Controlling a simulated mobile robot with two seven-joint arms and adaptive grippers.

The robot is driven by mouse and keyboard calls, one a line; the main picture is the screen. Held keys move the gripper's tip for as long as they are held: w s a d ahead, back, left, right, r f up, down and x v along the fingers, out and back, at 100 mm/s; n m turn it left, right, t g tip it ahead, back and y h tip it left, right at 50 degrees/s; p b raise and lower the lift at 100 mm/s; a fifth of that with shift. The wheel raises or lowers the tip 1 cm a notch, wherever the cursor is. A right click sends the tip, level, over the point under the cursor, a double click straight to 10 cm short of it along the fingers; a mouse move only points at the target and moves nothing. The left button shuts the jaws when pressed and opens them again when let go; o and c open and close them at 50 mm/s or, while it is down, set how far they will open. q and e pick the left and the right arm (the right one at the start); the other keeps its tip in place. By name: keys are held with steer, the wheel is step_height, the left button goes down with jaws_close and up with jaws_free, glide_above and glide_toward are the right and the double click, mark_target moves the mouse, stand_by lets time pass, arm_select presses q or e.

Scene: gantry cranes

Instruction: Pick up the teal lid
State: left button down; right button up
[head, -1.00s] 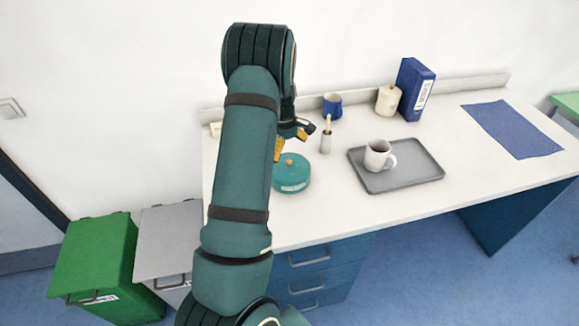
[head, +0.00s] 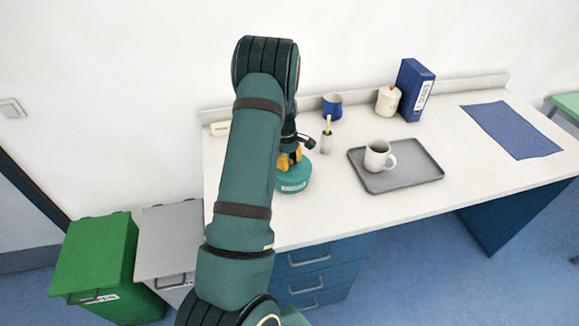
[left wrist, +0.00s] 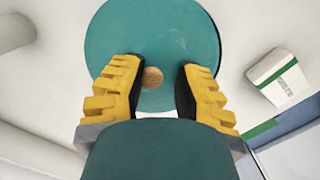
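The teal lid (left wrist: 150,38) is round with a small wooden knob (left wrist: 152,78) at its middle. It tops a teal round pot (head: 293,187) with a white label, near the left front of the white desk. My left gripper (head: 288,158) is at the lid from above; my arm hides part of this in the head view. In the left wrist view, the two yellow and black fingers of my left gripper (left wrist: 154,70) are apart, one on each side of the knob, with a gap showing. My right gripper is not in view.
A grey tray (head: 412,178) with a white mug (head: 377,157) is to the right. A brush holder (head: 326,143), blue mug (head: 332,106), cream jar (head: 388,101) and blue binder (head: 414,90) stand behind. A white box (left wrist: 279,78) is beside the pot in the wrist view.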

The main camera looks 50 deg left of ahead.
arm_select(q)
steer(key=shift+d+f, duration=0.15)
steer(key=shift+f, duration=0.1)
